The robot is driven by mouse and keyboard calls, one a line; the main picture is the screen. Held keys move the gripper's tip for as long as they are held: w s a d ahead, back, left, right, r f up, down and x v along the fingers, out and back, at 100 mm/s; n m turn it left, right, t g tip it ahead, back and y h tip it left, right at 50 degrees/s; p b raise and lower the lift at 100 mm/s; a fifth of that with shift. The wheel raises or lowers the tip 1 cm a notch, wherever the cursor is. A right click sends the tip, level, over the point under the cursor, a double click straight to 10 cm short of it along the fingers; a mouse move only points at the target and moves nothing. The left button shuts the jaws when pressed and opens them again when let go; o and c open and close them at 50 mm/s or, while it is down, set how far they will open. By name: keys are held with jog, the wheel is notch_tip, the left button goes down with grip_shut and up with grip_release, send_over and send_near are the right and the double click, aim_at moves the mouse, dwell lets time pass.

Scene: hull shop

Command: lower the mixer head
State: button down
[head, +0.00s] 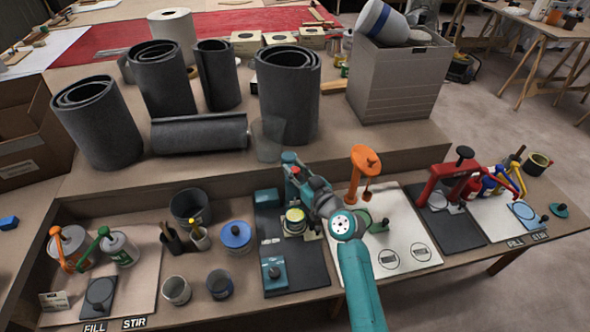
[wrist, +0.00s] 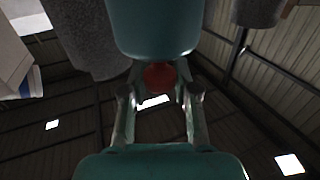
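The teal mixer (head: 267,197) stands on a dark mat in the middle of the bench in the head view. A can with a yellow-green rim (head: 295,216) is at its foot. A red knob (head: 289,157) shows at the top of the teal upright part, which looks like the raised head. My gripper (head: 306,184) is right beside that part and partly hides it. In the wrist view the red knob (wrist: 160,76) lies ahead between my gripper's fingers (wrist: 160,88), under a large teal body (wrist: 153,25). The fingers stand apart; contact with the knob is not clear.
An orange press (head: 366,160) on a white board stands close right of my arm, and a red press (head: 447,182) farther right. Cups and a blue-lidded can (head: 235,236) stand to the left. Dark rolls (head: 287,95) stand on the raised shelf behind.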

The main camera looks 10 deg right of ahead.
aim_at(295, 201)
notch_tip(295, 201, down, 11)
jog(key=shift+f, duration=0.1)
dwell(0.5)
jog(key=c, duration=1)
grip_release()
jog(key=shift+f, duration=0.1)
jog(key=shift+o, duration=0.8)
jog(key=v, duration=1.2)
